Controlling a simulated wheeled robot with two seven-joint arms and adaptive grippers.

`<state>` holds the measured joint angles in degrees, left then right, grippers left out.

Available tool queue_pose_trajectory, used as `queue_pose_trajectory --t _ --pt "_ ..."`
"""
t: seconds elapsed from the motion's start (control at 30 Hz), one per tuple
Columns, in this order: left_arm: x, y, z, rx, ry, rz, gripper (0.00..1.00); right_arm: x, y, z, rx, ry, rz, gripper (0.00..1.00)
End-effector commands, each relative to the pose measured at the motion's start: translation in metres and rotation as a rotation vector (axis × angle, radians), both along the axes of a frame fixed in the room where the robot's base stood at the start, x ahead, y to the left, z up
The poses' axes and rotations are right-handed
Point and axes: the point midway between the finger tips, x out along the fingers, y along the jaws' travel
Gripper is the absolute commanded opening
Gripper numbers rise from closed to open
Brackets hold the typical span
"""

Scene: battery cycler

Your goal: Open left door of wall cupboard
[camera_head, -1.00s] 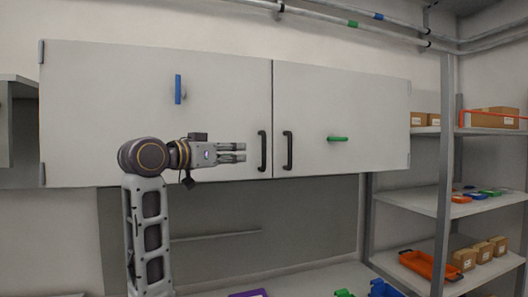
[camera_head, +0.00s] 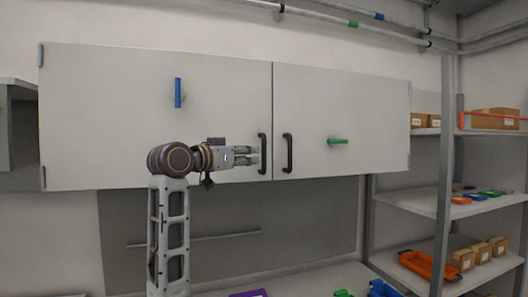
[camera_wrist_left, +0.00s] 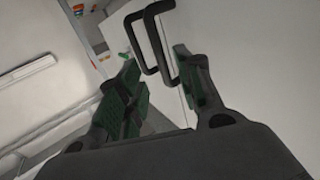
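The wall cupboard has a left door (camera_head: 120,120) and a right door (camera_head: 370,110), both closed. The left door has a black vertical bar handle (camera_head: 262,153) near its right edge. My left gripper (camera_head: 255,155) comes in from the left, its fingertips level with this handle and just beside it. In the left wrist view the gripper (camera_wrist_left: 160,88) is open, with nothing between its fingers. Two black handles show ahead of the fingertips there; the nearer one (camera_wrist_left: 166,40) lies in front of the gap. I cannot tell whether a finger touches it. My right gripper is out of view.
The right door has its own black handle (camera_head: 287,153) close by. A blue bar (camera_head: 178,92) and a green bar (camera_head: 338,141) stick out from the doors. A shelf rack (camera_head: 444,180) with boxes and trays stands at the right.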

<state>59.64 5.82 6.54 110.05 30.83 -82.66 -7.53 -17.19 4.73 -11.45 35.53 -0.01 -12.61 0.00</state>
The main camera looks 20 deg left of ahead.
Motion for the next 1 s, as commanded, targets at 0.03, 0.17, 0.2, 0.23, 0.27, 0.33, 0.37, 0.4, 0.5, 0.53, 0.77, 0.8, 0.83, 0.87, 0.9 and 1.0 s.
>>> queue_pose_trajectory --t 0.03,0.17,0.2,0.23,0.27,0.33,0.37,0.4,0.5,0.53,0.77,0.8,0.83,0.87,0.9,1.0 --pt "0.007 -0.003 0.002 -0.001 0.001 -0.001 0.35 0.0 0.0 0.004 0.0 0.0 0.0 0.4" --pt "0.022 -0.01 0.002 -0.001 0.002 -0.002 0.35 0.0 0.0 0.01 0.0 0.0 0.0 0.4" --pt "0.027 -0.012 0.001 -0.001 0.003 -0.002 0.35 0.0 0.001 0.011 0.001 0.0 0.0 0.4" --pt "0.031 -0.013 0.001 0.0 0.002 -0.001 0.35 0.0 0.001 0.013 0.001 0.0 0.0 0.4" --pt "0.035 -0.014 0.002 -0.001 0.002 -0.001 0.35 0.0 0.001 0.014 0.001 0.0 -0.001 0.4" --pt "0.043 -0.018 0.002 -0.002 0.003 -0.002 0.35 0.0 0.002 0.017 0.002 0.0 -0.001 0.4" --pt "0.047 -0.02 0.002 -0.002 0.002 -0.002 0.35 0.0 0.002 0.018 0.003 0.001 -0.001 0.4" --pt "0.052 -0.022 0.002 -0.001 0.002 -0.002 0.35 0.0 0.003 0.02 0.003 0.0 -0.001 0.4" --pt "0.062 -0.025 0.002 -0.001 0.002 -0.001 0.35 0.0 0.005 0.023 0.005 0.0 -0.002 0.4" --pt "0.064 -0.026 0.002 -0.001 0.002 -0.001 0.35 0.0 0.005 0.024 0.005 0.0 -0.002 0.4" --pt "0.077 -0.032 0.001 0.0 0.0 -0.001 0.35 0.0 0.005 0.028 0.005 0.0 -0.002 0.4" --pt "0.078 -0.032 0.001 0.0 0.0 -0.001 0.35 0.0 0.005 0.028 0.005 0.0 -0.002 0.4" --pt "0.078 -0.032 0.001 0.0 0.0 -0.001 0.35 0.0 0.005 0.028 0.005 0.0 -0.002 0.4" --pt "0.078 -0.032 0.0 0.0 0.0 0.0 0.35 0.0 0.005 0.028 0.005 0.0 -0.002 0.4" --pt "0.079 -0.032 0.0 0.0 0.0 0.0 0.35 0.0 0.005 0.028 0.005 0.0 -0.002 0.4" --pt "0.079 -0.032 0.0 0.0 0.0 0.0 0.35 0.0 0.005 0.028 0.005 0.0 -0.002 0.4"
